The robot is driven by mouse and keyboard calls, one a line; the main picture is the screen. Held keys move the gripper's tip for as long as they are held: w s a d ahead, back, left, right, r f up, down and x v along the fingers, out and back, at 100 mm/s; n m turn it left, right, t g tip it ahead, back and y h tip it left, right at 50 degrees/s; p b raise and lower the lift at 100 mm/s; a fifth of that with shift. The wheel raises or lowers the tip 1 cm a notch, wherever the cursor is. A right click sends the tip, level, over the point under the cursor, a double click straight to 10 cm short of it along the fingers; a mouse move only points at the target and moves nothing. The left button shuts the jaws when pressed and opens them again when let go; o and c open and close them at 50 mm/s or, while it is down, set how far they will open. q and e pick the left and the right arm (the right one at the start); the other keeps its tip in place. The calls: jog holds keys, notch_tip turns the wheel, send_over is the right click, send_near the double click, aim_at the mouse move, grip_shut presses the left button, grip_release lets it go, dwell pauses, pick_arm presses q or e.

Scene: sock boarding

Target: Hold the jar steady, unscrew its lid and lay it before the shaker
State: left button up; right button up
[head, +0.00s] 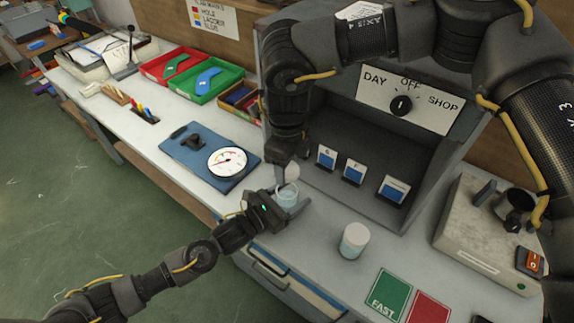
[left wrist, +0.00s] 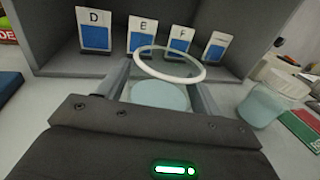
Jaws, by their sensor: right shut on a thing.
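The jar (head: 288,197) is a clear upright glass with pale blue contents and stands on the bench. Its white rim (left wrist: 150,72) shows no lid on it in the left wrist view. My left gripper (head: 285,206) has its fingers on both sides of the jar, shut on it. My right gripper (head: 286,163) points down just above the jar, shut on the round white lid (head: 292,172), which is partly hidden by the fingers. The shaker (head: 354,241), a pale blue cylinder with a white top, stands to the right; it also shows in the left wrist view (left wrist: 262,106).
A grey booth (head: 390,150) with several lettered cards stands behind the jar. A blue board with a dial gauge (head: 227,161) lies left. Green (head: 388,294) and red (head: 429,307) cards lie right of the shaker. Bench in front of the shaker is clear.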

aim_at(287, 174)
pick_arm(q)
jog(key=shift+o, duration=1.2)
jog(key=b+v, duration=0.2)
jog(key=v, duration=0.8)
jog(key=shift+s+a+f+b, duration=0.15)
jog(key=shift+a+b, duration=0.1)
jog(key=shift+b, duration=0.15)
pick_arm(e)
notch_tip(287, 174, down, 3)
jog(key=shift+r, duration=0.1)
pick_arm(q)
jog(key=shift+s+a+r, duration=0.2)
jog(key=shift+s+a, duration=0.25)
jog(key=shift+a, duration=0.05)
pick_arm(e)
jog(key=shift+f, duration=0.2)
pick_arm(q)
jog(key=shift+f, duration=0.1)
